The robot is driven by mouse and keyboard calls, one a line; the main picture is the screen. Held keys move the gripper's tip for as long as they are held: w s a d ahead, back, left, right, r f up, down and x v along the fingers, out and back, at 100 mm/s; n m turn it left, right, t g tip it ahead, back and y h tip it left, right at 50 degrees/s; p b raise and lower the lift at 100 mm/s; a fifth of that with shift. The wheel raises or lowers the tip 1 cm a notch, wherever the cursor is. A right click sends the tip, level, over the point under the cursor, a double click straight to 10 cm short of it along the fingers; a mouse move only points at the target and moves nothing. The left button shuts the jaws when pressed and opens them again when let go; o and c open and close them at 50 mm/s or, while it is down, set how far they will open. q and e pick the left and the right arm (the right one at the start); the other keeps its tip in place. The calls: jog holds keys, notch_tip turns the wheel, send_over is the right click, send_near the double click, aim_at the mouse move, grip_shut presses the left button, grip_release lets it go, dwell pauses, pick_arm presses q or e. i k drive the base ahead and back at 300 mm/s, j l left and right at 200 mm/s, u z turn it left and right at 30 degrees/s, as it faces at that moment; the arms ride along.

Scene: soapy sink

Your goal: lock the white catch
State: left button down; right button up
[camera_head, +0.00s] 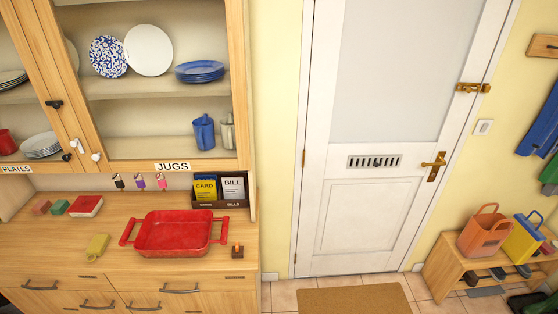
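A small white catch (77,145) is on the wooden edge of the glazed dresser door, at the left of the view, beside the shelf of plates. A white knob-like piece (96,157) sits just to its right, near the meeting edge of the two doors. The parts are too small to tell whether the catch is engaged. Neither of my grippers is in view.
Black catches (54,103) sit on the same dresser. The wooden counter (50,240) below holds a red baking dish (173,246), a card and bill box (219,203) and small blocks. A white door (350,225) stands to the right, with a brown mat (352,300) before it.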

aim_at(77, 142)
jog(key=u, duration=1.55)
jog(key=i+j, duration=0.3)
jog(key=i+j+z, duration=0.1)
jog(key=i+j, duration=0.15)
jog(key=j, duration=0.2)
jog(key=i+j, duration=0.3)
jog(key=i+j+z, duration=0.1)
jog(key=i+j, duration=0.15)
jog(key=j, duration=0.25)
